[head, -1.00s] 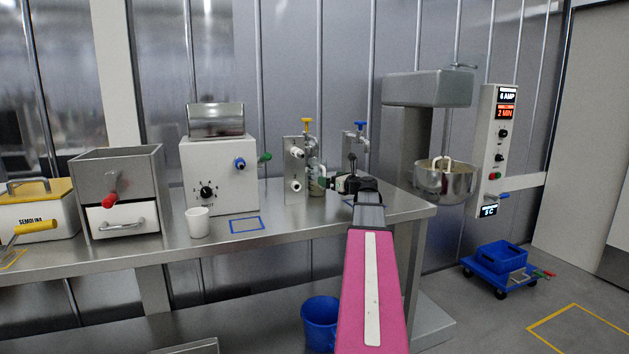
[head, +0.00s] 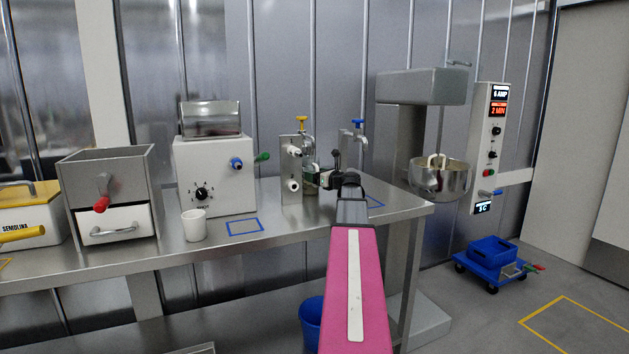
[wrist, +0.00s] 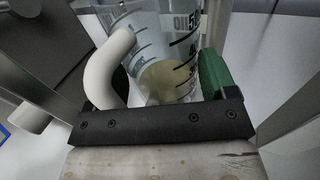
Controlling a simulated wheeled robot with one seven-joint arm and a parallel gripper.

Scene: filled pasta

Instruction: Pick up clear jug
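The clear jug (head: 311,185) stands on the steel bench beneath the yellow-topped tap, partly hidden by my gripper (head: 324,179) and the fittings. In the wrist view the clear jug (wrist: 165,50) has black measuring marks, "OIL" lettering and a little yellowish liquid. My gripper (wrist: 165,88) has its green-tipped fingers well apart, with the jug wall in front of and between them. The right fingertip appears close against the jug; contact is unclear. A curved white piece (wrist: 105,70), perhaps a handle, overlaps the left finger and hides much of it.
A steel tap panel (head: 291,170) with white knobs stands just left of the jug. A blue-topped tap (head: 358,140) is behind my arm. A white machine (head: 214,175) and white cup (head: 194,225) are further left. A mixer bowl (head: 441,180) is at right.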

